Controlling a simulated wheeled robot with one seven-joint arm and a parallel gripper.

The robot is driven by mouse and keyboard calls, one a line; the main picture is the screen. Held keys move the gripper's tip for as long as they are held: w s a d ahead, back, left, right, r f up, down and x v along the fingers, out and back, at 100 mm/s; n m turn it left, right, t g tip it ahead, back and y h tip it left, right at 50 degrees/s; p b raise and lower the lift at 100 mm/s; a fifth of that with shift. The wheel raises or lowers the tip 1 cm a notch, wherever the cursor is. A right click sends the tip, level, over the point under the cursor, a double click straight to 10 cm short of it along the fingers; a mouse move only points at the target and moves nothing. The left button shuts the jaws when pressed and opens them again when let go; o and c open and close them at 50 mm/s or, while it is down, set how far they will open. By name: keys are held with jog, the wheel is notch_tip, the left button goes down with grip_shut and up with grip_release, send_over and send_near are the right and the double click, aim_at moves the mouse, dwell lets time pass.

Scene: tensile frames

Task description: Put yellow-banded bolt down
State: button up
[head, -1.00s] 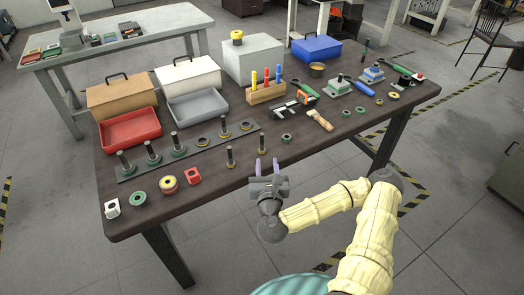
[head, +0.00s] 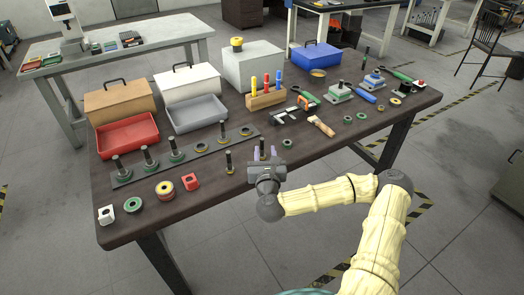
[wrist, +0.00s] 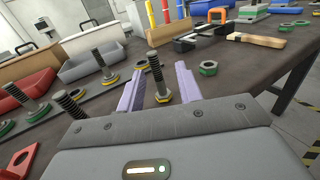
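A dark bolt with a yellow band at its base (wrist: 156,72) stands upright on the dark bench top. In the wrist view it is between my two lilac fingers, with a visible gap on each side. My gripper (head: 265,154) is open around it near the bench's front edge; the bolt's top also shows in the head view (head: 262,144), its lower part hidden. A second yellow-banded bolt (head: 229,160) stands on the bench to the left. A dark rack strip (head: 190,158) behind holds several green-banded bolts, one yellow-banded bolt (head: 222,131) and empty-looking rings.
A red tray (head: 127,147) and grey tray (head: 197,115) lie behind the rack. Loose nuts and red and white blocks lie at the front left. A clamp (head: 290,115) and wooden-handled brush (head: 321,126) lie to the right. Bare bench shows right of my gripper.

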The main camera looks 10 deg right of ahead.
aim_at(262, 145)
jog(key=shift+w, duration=0.1)
jog(key=shift+w+f, duration=0.15)
jog(key=shift+w, duration=1.1)
jog(key=shift+w+f, duration=0.1)
jog(key=shift+w, duration=1.15)
jog(key=shift+c, duration=0.2)
grip_shut()
